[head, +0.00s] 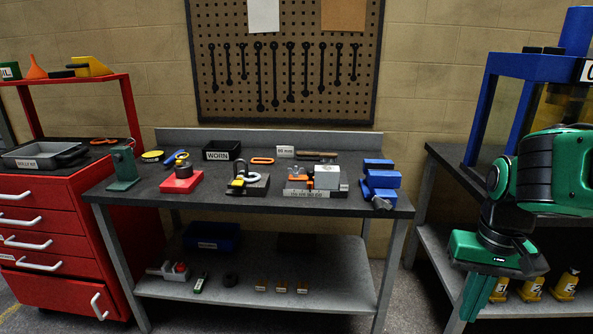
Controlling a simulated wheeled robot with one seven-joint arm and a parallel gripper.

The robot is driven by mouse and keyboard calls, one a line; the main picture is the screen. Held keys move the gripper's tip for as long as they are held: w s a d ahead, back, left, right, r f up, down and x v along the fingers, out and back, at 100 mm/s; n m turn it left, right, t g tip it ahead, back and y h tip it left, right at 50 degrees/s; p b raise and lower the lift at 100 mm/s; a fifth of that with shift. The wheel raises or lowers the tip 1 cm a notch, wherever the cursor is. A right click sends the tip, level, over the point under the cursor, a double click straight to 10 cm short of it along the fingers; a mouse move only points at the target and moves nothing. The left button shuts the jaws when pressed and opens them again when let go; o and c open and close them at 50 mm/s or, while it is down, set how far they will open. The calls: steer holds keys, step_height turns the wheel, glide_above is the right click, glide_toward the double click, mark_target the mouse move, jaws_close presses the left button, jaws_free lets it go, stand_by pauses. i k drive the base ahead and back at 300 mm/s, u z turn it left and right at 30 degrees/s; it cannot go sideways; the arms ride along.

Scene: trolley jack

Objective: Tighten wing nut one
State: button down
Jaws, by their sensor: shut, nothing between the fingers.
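I cannot make out wing nut one; anything that small is too fine to tell at this distance. A fixture (325,175) with a pale grey block, orange and metal parts and a label along its front stands on the workbench, right of centre. My green and black gripper (473,312) hangs at the right side of the view, fingers pointing down and shut with nothing between them. It is well to the right of the workbench objects, in front of the gap and the right-hand bench.
The workbench (230,199) also carries a red block (181,181), a green stand (123,168), a black bin labelled WORN (221,150) and a blue vise (380,183). A red tool cabinet (50,225) stands left. A blue press frame (530,67) stands right, near my arm.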

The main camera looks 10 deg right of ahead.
mark_target(290, 169)
steer(key=z, duration=0.05)
steer(key=i, duration=1)
steer(key=u, duration=0.05)
